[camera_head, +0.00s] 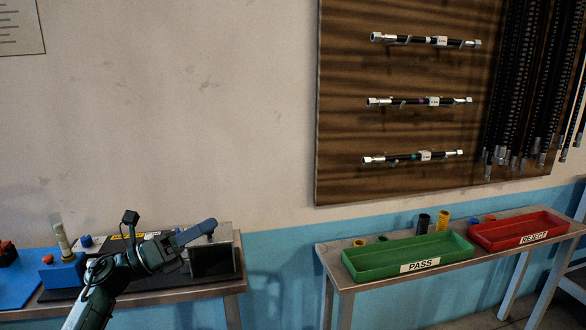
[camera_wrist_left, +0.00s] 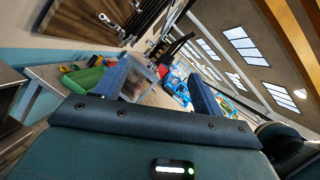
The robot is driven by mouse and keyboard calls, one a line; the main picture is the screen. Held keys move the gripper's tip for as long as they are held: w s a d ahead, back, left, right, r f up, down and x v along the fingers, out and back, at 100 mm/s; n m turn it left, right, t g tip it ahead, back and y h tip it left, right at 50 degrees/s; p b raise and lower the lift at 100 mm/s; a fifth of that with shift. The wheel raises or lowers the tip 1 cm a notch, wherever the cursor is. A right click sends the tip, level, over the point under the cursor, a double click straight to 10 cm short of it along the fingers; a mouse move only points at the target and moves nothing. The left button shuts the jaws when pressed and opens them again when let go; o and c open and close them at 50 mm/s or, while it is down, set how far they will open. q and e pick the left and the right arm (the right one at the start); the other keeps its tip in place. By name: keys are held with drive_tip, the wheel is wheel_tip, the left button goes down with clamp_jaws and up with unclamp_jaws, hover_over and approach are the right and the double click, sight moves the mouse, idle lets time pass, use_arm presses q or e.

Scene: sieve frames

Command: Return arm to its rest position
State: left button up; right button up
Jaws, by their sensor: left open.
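My left arm rises from the lower left of the head view. Its gripper (camera_head: 203,232) is in front of the left bench, near a grey metal block-like fixture (camera_head: 222,257). Whether it touches the fixture cannot be told from this angle. In the left wrist view the two blue fingers stand apart (camera_wrist_left: 158,80), with nothing held between them; distant room shows through the gap. The wrist view is tilted. My right gripper is not in view.
A green PASS tray (camera_head: 375,265) and a red REJECT tray (camera_head: 500,234) lie on the right bench (camera_head: 335,252), with small black and yellow cylinders behind. A wooden board (camera_head: 420,75) with hoses hangs above. A blue box (camera_head: 62,270) stands on the left bench. A gap separates the benches.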

use_arm(q)
drive_tip(key=w+a+r+n+t+y, duration=0.1)
drive_tip(key=w+a+n+t+y, duration=0.55)
drive_tip(key=n, duration=0.75)
drive_tip(key=w+a+r+n+t+y, duration=0.1)
drive_tip(key=w+a+n+t+y, duration=0.2)
drive_tip(key=a+n+t+y, duration=0.75)
wheel_tip(320, 180, down, 11)
drive_tip(key=n+g+y, duration=0.4)
drive_tip(key=n+g, duration=0.6)
drive_tip(key=n, duration=0.6)
drive_tip(key=s+d+f+m+g+h, duration=0.1)
drive_tip(key=s+d+f+g+h, duration=0.1)
drive_tip(key=s+d+f, duration=0.6)
drive_tip(key=s+d+f+m+g+h, duration=0.1)
drive_tip(key=s+d+f, duration=0.3)
drive_tip(key=s+f, duration=0.7)
drive_tip(key=s+d+f+g+h, duration=0.1)
drive_tip(key=s+d, duration=0.3)
drive_tip(key=s, duration=0.5)
drive_tip(key=s+d+f+n+g+h, duration=0.1)
drive_tip(key=s+d+f, duration=0.3)
drive_tip(key=s, duration=0.6)
drive_tip(key=shift+f+g, duration=0.2)
drive_tip(key=shift+g, duration=0.2)
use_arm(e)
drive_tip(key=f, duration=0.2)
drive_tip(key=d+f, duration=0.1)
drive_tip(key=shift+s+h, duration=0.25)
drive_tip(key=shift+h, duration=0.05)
